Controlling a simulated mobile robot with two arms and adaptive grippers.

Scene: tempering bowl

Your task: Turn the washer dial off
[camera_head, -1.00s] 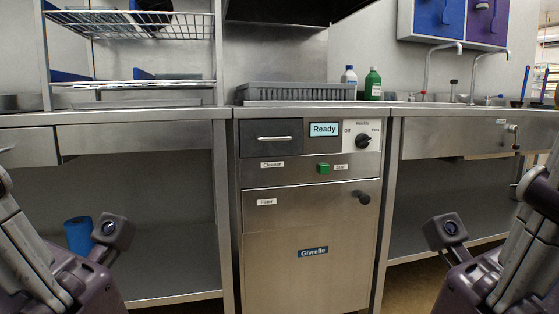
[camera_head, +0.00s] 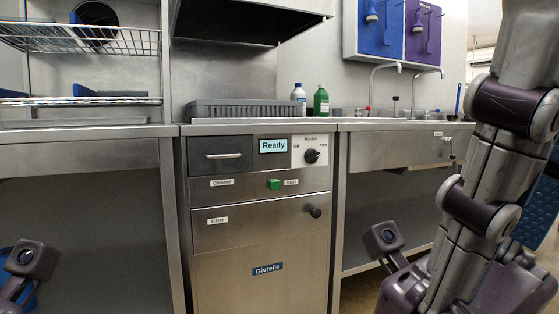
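The washer (camera_head: 262,240) is a steel unit with a "Givrelle" label, standing at the centre between two counters. Its dial (camera_head: 311,156) is a black round knob on a white plate at the upper right of the front panel. The plate has an "Off" label at left, one above and one at right. The knob's mark seems to point toward the right-hand label, but it is small. The display (camera_head: 272,146) beside it reads "Ready". My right arm rises at the right side of the picture, well apart from the dial. Neither gripper shows.
A green button (camera_head: 273,184) and a black knob (camera_head: 315,211) sit lower on the washer. A drawer handle (camera_head: 223,156) is left. The space before the panel is clear.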

